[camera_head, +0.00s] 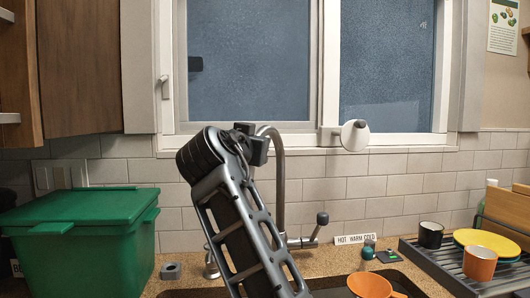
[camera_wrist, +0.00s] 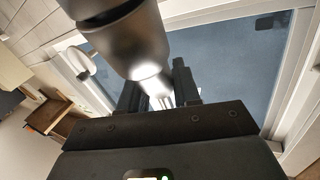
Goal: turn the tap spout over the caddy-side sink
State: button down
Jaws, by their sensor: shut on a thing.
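The tap is a grey metal column with an arched spout (camera_head: 280,165), behind the sink and below the window. Its lever (camera_head: 321,218) with a dark ball end sticks out to the right. My gripper (camera_head: 254,141) is at the upper left of the arch, shut on the spout. In the wrist view, the thick spout tube (camera_wrist: 145,45) runs down between the fingers of my gripper (camera_wrist: 157,88). The dark sink (camera_head: 335,291) shows only at the bottom edge; my arm hides much of it. A green lidded box (camera_head: 85,235), perhaps the caddy, stands on the left.
An orange bowl (camera_head: 370,285) is at the sink, bottom right. A dish rack (camera_head: 440,268) holds an orange mug (camera_head: 480,263), a black mug (camera_head: 430,235) and plates (camera_head: 487,242). A small grey block (camera_head: 171,270) lies beside the green box. The window (camera_head: 250,60) is close behind my gripper.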

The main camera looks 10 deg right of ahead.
jog(key=shift+w+a+h, duration=0.2)
jog(key=shift+a+h, duration=0.05)
jog(key=shift+h, duration=0.05)
jog(key=c, duration=0.9)
grip_release()
jog(key=b+v, duration=0.1)
jog(key=v, duration=0.6)
jog(key=shift+s+a+r+b, duration=0.1)
jog(key=shift+s+a+b, duration=0.1)
jog(key=shift+s+b, duration=0.15)
